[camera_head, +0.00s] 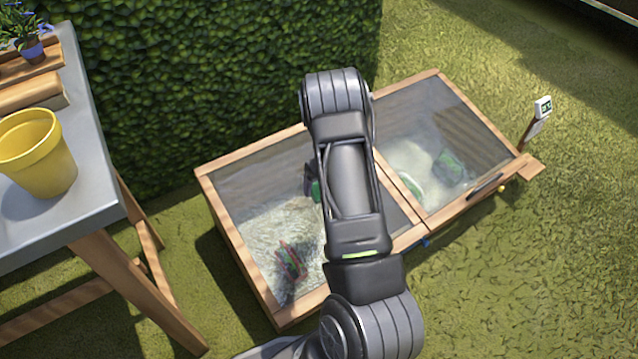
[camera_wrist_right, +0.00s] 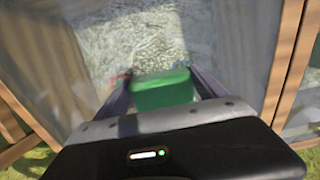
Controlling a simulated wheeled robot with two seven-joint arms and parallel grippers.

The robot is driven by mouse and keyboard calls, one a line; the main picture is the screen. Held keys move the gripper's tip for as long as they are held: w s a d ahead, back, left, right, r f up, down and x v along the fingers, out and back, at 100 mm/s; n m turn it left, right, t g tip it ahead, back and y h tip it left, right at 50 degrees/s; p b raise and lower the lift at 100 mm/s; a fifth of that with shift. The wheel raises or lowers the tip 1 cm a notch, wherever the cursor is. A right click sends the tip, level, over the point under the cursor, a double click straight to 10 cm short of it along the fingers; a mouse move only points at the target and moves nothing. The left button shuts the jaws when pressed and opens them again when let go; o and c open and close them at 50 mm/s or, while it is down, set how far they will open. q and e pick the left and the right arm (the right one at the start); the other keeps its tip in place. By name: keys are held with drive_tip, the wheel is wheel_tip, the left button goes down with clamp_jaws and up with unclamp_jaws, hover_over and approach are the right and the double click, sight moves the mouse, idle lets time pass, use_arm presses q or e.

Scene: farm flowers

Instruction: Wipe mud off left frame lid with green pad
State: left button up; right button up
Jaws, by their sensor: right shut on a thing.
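The garden frame has two glazed lids in wooden rims. The left frame lid (camera_head: 200,176) is closed, with a grey-brown haze over its upper part and a paler, clearer patch at its lower left. The green pad (camera_wrist_right: 162,90) sits between the fingers of my right gripper (camera_wrist_right: 160,82), over the left lid's glass. In the head view only a sliver of the pad (camera_head: 316,191) shows, left of my right arm, which hides the middle and right of this lid. Whether the pad touches the glass is unclear. My left gripper is out of view.
The right lid (camera_head: 436,79) is closed, with a dark handle (camera_head: 486,186). A small sign (camera_head: 543,108) stands at its right. A table (camera_head: 88,100) with a yellow pot (camera_head: 40,155) stands at left. A hedge (camera_head: 220,60) rises behind. Grass at lower right is clear.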

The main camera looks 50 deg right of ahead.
drive_tip(key=shift+s+d+f, duration=0.1)
drive_tip(key=shift+s+d, duration=0.05)
drive_tip(key=shift+s+d, duration=0.2)
drive_tip(key=shift+d, duration=0.6)
drive_tip(key=shift+s+d, duration=0.15)
drive_tip(key=shift+d, duration=0.6)
drive_tip(key=shift+a, duration=0.1)
drive_tip(key=shift+w, duration=0.1)
drive_tip(key=shift+w+a+p, duration=0.15)
drive_tip(key=shift+a+p, duration=0.25)
drive_tip(key=shift+a, duration=0.3)
drive_tip(key=shift+w+a+p, duration=0.15)
drive_tip(key=shift+a+p, duration=0.2)
drive_tip(key=shift+a, duration=0.35)
drive_tip(key=shift+w+a, duration=0.1)
drive_tip(key=shift+a, duration=0.2)
